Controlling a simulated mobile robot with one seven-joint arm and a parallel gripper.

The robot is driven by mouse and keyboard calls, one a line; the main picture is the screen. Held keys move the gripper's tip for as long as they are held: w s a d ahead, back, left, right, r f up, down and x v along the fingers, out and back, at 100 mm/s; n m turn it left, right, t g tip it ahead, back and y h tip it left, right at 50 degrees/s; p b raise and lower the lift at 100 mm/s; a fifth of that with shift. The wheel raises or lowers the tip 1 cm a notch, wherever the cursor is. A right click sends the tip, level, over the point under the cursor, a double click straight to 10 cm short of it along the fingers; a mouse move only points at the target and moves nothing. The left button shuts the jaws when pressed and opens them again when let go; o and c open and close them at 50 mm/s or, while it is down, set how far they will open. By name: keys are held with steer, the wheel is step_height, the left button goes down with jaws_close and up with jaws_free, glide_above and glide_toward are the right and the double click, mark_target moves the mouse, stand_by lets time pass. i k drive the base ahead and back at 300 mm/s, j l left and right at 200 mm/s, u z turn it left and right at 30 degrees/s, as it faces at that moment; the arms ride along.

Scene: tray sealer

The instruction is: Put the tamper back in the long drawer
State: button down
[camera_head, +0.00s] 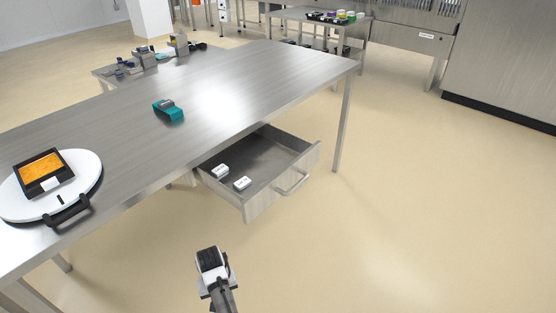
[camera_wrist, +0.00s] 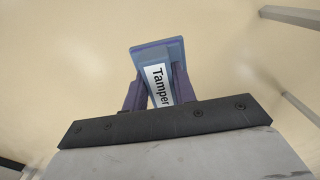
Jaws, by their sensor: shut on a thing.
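The tamper (camera_wrist: 147,55) is a flat blue-grey piece with a white "Tamper" label in the wrist view. My gripper (camera_wrist: 158,88) is shut on it, with a dark purple finger on each side. In the head view my gripper (camera_head: 211,262) is over the floor at the bottom, apart from the table; I cannot clearly make out the tamper there. The long drawer (camera_head: 250,207) under the table edge is pulled open, above and to the right of my gripper in the picture. Two white blocks (camera_head: 242,183) lie at its left; the rest of its floor looks bare.
The steel table (camera_head: 240,85) stands over the drawer; its leg (camera_head: 342,125) is to the right. A round white plate (camera_head: 90,180) with an orange-filled black tray (camera_head: 45,172) and a teal item (camera_head: 168,113) are on top. Open floor lies to the right.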

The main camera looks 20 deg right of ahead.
mark_target(270, 159)
steer(key=z, duration=1.15)
steer(key=j+z, duration=0.15)
steer(key=z, duration=0.25)
steer(key=j+z, duration=0.2)
steer(key=z, duration=0.2)
steer(key=j, duration=0.9)
